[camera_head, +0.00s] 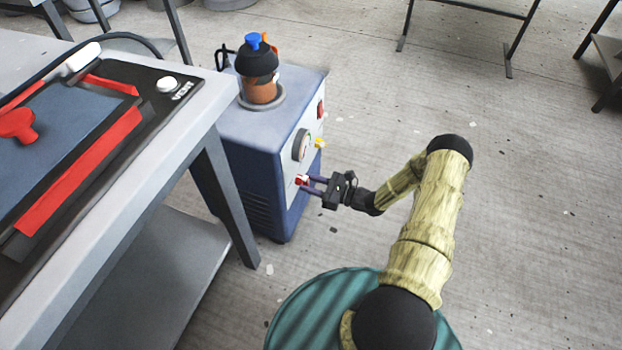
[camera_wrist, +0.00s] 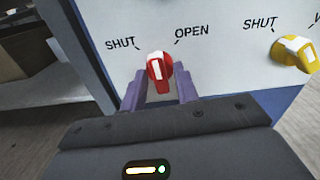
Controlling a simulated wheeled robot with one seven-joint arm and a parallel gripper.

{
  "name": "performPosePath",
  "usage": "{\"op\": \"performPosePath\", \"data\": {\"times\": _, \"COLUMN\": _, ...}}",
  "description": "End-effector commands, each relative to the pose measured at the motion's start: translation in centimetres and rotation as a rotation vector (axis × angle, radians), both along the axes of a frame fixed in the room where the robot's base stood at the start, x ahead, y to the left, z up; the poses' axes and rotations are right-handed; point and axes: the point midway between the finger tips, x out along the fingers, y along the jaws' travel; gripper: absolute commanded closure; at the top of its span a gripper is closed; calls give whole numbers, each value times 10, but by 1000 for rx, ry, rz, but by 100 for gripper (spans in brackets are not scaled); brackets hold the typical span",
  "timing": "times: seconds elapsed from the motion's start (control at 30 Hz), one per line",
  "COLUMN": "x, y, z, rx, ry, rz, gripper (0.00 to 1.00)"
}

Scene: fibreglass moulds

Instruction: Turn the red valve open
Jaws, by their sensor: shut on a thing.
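The red valve (camera_wrist: 159,68) is a small knob with a white stripe on the pale front panel of a blue machine. In the wrist view it sits between the printed words SHUT on its left and OPEN on its right, with its stripe close to upright. It also shows in the head view (camera_head: 301,180), low on the panel. My gripper (camera_wrist: 160,85) has its two purple fingers on either side of the red valve and is shut on it. The head view also shows my gripper (camera_head: 310,185) reaching the panel from the right.
A yellow valve (camera_wrist: 296,52) with its own SHUT label is to the right on the panel. A workbench (camera_head: 150,140) with a mould stands close on the left.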

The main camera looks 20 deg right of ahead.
Motion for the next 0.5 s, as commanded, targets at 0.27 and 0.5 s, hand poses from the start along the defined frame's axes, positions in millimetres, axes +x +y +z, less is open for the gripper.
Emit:
{"op": "performPosePath", "data": {"times": 0.27, "x": 0, "y": -1, "z": 2, "rx": 154, "ry": 212, "rz": -3, "gripper": 92}}
{"op": "performPosePath", "data": {"times": 0.5, "x": 0, "y": -1, "z": 1, "rx": 288, "ry": 396, "rz": -3, "gripper": 92}}
